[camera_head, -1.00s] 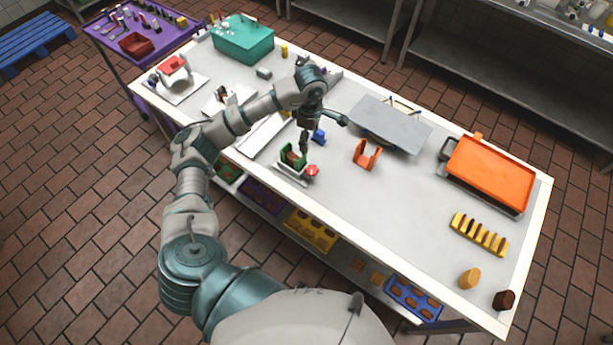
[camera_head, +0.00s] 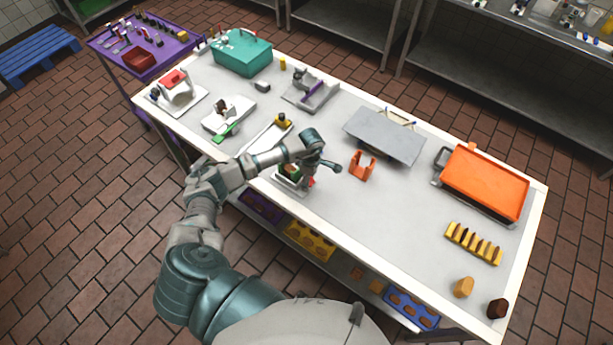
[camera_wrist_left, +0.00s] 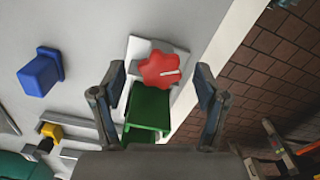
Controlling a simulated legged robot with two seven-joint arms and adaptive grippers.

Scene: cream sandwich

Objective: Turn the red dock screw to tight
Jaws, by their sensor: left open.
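The red dock screw (camera_wrist_left: 160,69) shows in the left wrist view as a lobed red knob with a pale line on its top. It sits at the end of a green dock (camera_wrist_left: 149,108) on a white base plate (camera_wrist_left: 178,52). My left gripper (camera_wrist_left: 160,72) is open, its two fingers apart on either side of the screw with clear gaps. In the head view my left gripper (camera_head: 310,172) is over the dock and covers much of it. Only slivers of the red screw (camera_head: 312,182) show there. My right gripper is not in view.
A blue block (camera_wrist_left: 40,73) lies left of the dock in the wrist view. In the head view an orange bracket (camera_head: 362,167) and a grey plate (camera_head: 385,137) stand to the right. The table's front edge is close to the dock.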

